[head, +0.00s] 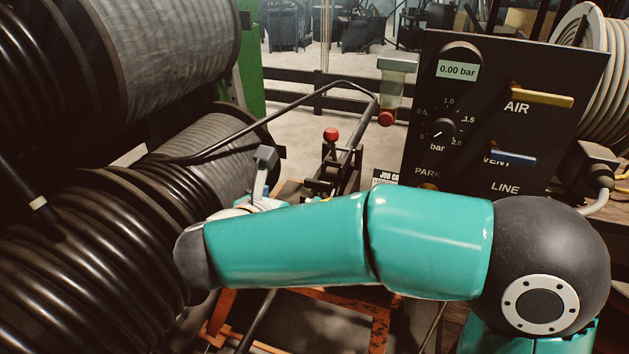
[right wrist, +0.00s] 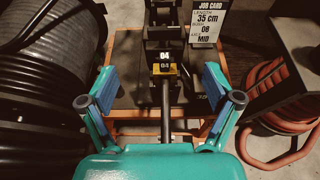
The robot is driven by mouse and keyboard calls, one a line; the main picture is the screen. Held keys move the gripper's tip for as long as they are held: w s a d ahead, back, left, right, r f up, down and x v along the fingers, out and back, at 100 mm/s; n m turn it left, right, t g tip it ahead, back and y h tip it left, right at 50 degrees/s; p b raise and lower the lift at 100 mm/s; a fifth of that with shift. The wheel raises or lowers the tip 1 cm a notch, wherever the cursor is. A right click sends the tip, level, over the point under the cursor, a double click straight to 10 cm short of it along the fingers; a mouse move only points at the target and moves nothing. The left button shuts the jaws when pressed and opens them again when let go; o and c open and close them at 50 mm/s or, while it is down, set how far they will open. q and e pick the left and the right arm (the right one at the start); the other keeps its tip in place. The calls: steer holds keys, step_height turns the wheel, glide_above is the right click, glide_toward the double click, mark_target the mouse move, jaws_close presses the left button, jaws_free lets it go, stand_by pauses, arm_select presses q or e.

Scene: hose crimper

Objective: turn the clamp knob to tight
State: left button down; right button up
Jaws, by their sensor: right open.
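I cannot pick out the clamp knob for certain. A red ball knob (head: 331,134) stands on top of a black fixture (head: 328,180) on the orange frame. In the right wrist view, the black fixture (right wrist: 164,35) lies ahead between my fingers, with a yellow-and-black block (right wrist: 165,69) marked 04 and a dark rod (right wrist: 166,112) running towards me. My right gripper (right wrist: 160,100) is open and empty, its two fingers apart on either side of the rod. In the head view it is mostly hidden behind my teal forearm. My left gripper is not in view.
Large hose reels (head: 80,230) fill the left. A black control panel (head: 500,110) with a 0.00 bar display stands at the right. In the right wrist view, a job card (right wrist: 208,22) stands by the fixture and a reddish hose coil (right wrist: 275,120) lies right.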

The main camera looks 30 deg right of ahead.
mark_target(316, 181)
steer(key=x, duration=0.7)
steer(key=b+x, duration=0.1)
steer(key=x, duration=0.7)
steer(key=shift+s+d+f+b, duration=0.1)
steer(key=shift+s+d+b, duration=0.1)
steer(key=shift+d+b, duration=0.1)
steer(key=shift+c, duration=0.2)
steer(key=c, duration=1.1)
steer(key=shift+a, duration=0.25)
steer(key=shift+d, duration=0.1)
steer(key=shift+m+g+p, duration=0.4)
steer(key=shift+p, duration=0.2)
steer(key=m+g+h+p, duration=0.1)
steer(key=m+g+p, duration=0.1)
steer(key=g+p, duration=0.1)
steer(key=m+g+h+p, duration=0.1)
steer(key=m+g+p, duration=0.1)
steer(key=p, duration=0.3)
steer(key=m+g+h+p, duration=0.1)
steer(key=m+g+p, duration=0.2)
steer(key=m+p, duration=0.1)
steer(key=shift+d+r+g+h+p, duration=0.1)
steer(key=shift+r+g+h+p, duration=0.25)
steer(key=shift+p, duration=0.25)
steer(key=shift+d+f+m+g+p, duration=0.1)
steer(key=shift+f+m+g+p, duration=0.05)
steer(key=shift+m+g+p, duration=0.55)
steer(key=shift+f+m+g+p, duration=0.15)
steer(key=shift+m+g+p, duration=0.45)
steer(key=shift+p, duration=0.3)
